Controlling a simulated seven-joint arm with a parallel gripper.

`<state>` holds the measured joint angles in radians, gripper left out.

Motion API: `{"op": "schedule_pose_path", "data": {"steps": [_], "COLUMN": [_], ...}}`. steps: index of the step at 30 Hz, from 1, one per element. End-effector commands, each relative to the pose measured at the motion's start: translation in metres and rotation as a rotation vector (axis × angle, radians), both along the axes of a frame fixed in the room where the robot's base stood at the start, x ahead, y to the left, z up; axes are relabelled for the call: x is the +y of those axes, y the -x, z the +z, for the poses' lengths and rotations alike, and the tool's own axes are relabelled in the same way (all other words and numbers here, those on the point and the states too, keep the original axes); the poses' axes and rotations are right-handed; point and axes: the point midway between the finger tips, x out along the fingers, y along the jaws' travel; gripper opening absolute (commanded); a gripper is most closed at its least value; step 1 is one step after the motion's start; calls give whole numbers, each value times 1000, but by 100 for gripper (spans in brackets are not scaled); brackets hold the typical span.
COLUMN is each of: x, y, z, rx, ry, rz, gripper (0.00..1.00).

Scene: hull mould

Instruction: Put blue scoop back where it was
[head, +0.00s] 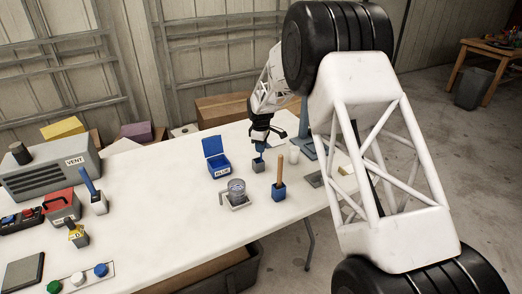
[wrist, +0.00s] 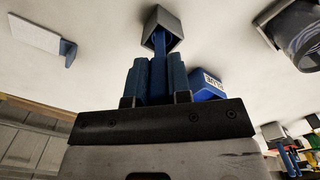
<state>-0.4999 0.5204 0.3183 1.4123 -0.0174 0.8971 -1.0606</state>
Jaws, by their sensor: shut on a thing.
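My gripper (head: 262,136) points down above the far right of the white table in the head view. It is shut on the blue handle of the blue scoop (head: 259,147). In the wrist view the blue handle (wrist: 160,50) stands between the fingers and runs into a hollow grey block (wrist: 163,22). That block (head: 258,165) also shows just below my gripper in the head view. I cannot tell whether it is part of the scoop or a holder, nor whether it touches the table.
An open blue box (head: 219,166) marked BLUE stands left of my gripper. A glass jar on a stand (head: 237,190) and a blue block with a wooden handle (head: 279,192) are nearer. Another blue-handled item (head: 90,184) stands far left. The table's left middle (head: 150,205) is clear.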

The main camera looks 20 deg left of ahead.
Motion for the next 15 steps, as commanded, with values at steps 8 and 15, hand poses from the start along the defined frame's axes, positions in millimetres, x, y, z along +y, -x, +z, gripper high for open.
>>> {"op": "schedule_pose_path", "data": {"steps": [8, 15], "x": [0, 0], "y": [0, 0], "z": [-16, -17], "rx": [0, 1], "ry": [0, 0], "rz": [0, 0], "gripper": [0, 0]}}
